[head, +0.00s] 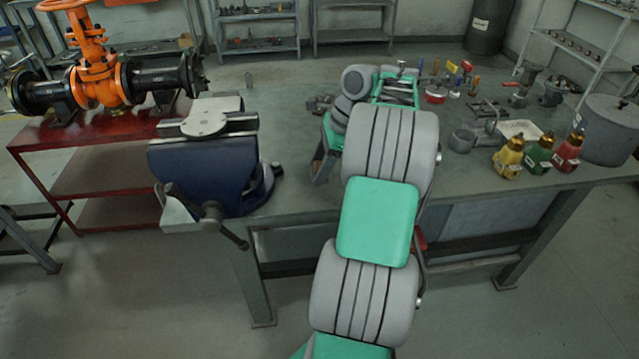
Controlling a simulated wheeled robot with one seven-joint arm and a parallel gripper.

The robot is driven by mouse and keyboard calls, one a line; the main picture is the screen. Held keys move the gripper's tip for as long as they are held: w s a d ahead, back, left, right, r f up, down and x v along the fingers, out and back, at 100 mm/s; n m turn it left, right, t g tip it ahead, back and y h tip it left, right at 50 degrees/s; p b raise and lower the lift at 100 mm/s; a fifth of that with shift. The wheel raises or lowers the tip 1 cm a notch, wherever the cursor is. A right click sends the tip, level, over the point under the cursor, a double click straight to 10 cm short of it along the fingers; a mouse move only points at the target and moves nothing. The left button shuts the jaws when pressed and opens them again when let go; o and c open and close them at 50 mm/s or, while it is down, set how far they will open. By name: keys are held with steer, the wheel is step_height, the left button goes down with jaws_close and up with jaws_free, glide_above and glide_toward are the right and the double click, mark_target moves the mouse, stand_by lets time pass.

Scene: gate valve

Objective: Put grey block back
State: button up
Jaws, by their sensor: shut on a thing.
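My arm reaches up the middle of the head view and over the workbench (300,212). Its links cover the part of the bench behind them. I cannot pick out a grey block for certain. A blue bench vise (205,172) stands at the left end of the bench, with a light grey round piece (204,123) lying flat on top of its jaws.
Small tools lie along the back. An orange gate valve (97,75) sits on a red table (100,128) at left.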

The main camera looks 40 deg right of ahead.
steer(key=shift+w+d+f, duration=0.25)
steer(key=shift+d+f, duration=0.05)
steer(key=shift+f, duration=0.15)
steer(key=f+b, duration=0.1)
steer(key=f, duration=0.1)
steer(key=f+b, duration=0.2)
steer(key=shift+w+d, duration=0.15)
steer(key=shift+d, duration=0.05)
steer(key=shift+r, duration=0.3)
steer(key=shift+f, duration=0.15)
steer(key=o, duration=1.3)
